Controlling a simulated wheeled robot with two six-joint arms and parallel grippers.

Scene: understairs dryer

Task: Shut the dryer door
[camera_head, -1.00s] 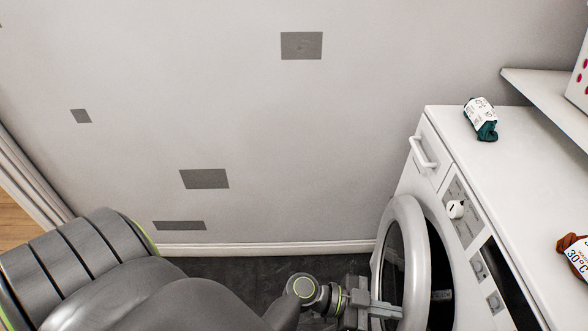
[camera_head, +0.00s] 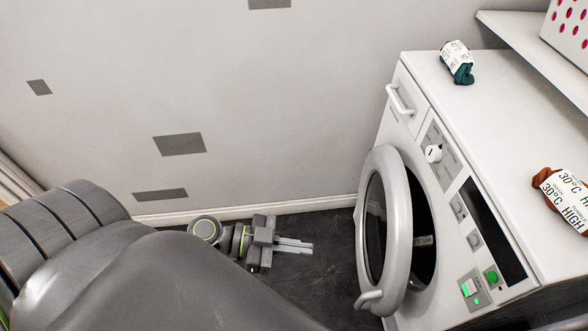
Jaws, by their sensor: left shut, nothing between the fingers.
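The white dryer (camera_head: 415,120) stands at the right with its front facing left. Its round door (camera_head: 397,228), a pale ring with dark glass, is open and stands out from the front at an angle. The dark drum opening (camera_head: 418,230) shows behind it. A handle (camera_head: 369,298) sits on the door's lower near edge. My left gripper (camera_head: 308,246) is left of the door, over the dark floor, apart from the door. Its fingers are together and empty, pointing right. My right gripper is not in view.
A green rolled garment (camera_head: 457,66) and a brown one (camera_head: 562,195) lie on the dryer top, both with white labels. A shelf (camera_head: 545,60) carries a pink-dotted box (camera_head: 568,27). Dark floor (camera_head: 315,285) lies clear between gripper and door. Wall behind.

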